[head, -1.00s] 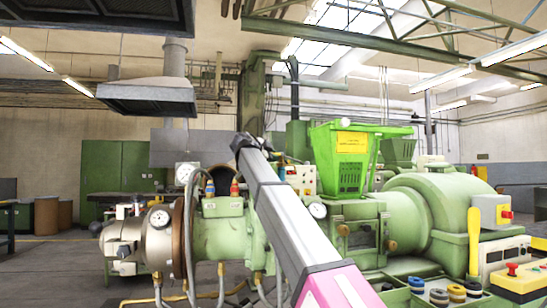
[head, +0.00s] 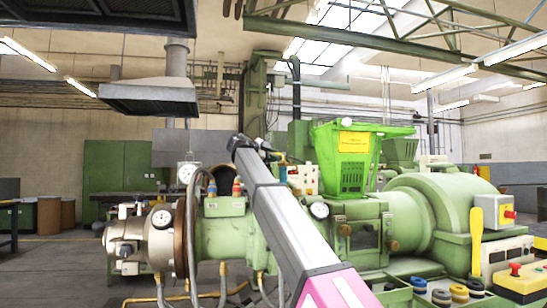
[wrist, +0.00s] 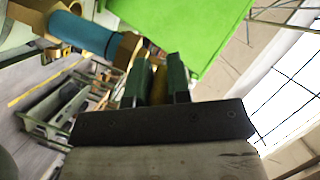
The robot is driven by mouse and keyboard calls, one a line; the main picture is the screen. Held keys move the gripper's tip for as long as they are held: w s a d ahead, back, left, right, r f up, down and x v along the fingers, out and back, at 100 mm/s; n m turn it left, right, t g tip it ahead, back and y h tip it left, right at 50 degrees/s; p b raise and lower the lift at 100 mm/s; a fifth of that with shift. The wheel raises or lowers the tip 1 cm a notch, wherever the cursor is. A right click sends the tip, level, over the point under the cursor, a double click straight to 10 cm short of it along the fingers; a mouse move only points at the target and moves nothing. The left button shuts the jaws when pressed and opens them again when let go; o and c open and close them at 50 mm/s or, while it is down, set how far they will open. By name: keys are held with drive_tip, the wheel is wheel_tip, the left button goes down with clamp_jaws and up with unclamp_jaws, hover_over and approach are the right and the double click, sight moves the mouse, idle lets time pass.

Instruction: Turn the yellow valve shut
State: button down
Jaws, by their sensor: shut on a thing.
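The yellow valve handle (wrist: 158,77) shows between the two dark green fingers of my gripper (wrist: 157,84) in the wrist view, and the fingers are shut on it. Most of the handle is hidden by the fingers. A blue cylinder (wrist: 85,35) with brass-coloured ends lies beside it, up and left in that view. In the head view, my gripper (head: 265,148) is small, at the far end of my arm, beside a small yellow part above a blue piece (head: 282,171). The handle's exact angle cannot be told.
The green hopper (head: 342,160) stands close to the right of my gripper and fills the top of the wrist view. The green extruder barrel (head: 225,235) runs below my arm. A pressure gauge (head: 319,210) and a control box (head: 303,179) are near.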

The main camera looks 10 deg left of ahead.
drive_tip(key=c, duration=1.4)
unclamp_jaws()
drive_tip(key=shift+o, duration=0.2)
drive_tip(key=v, duration=1)
drive_tip(key=shift+s+a, duration=0.25)
